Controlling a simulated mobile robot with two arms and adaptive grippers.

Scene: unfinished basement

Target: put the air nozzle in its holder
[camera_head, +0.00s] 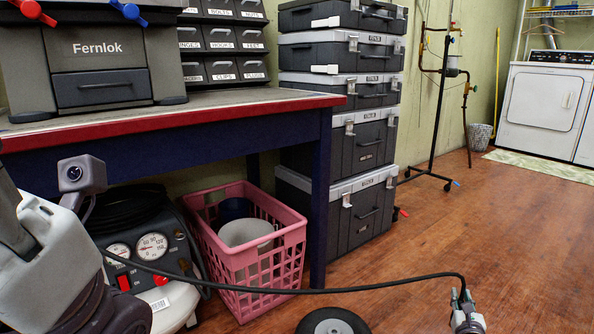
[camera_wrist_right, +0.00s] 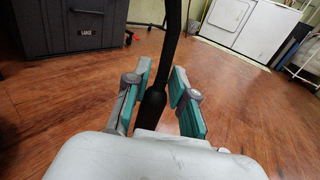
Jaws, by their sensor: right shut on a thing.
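The air nozzle (camera_wrist_right: 155,100) is a dark, slim piece between the two teal-padded fingers of my right gripper (camera_wrist_right: 160,88). The gripper is shut on it. In the head view my right gripper (camera_head: 466,308) is at the bottom right, low over the floor, and mostly hides the nozzle. A black hose (camera_head: 340,290) runs from the nozzle to the air compressor (camera_head: 155,270) under the workbench. The compressor has two gauges and a red switch. I cannot make out the holder. My left arm comes in at the left; its fingers do not show.
A pink basket (camera_head: 245,280) with containers stands beside the compressor. The red-edged workbench (camera_head: 210,118) is above them. Stacked grey toolboxes (camera_head: 355,225) stand to its right. A black wheel (camera_head: 332,322) shows at the bottom.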

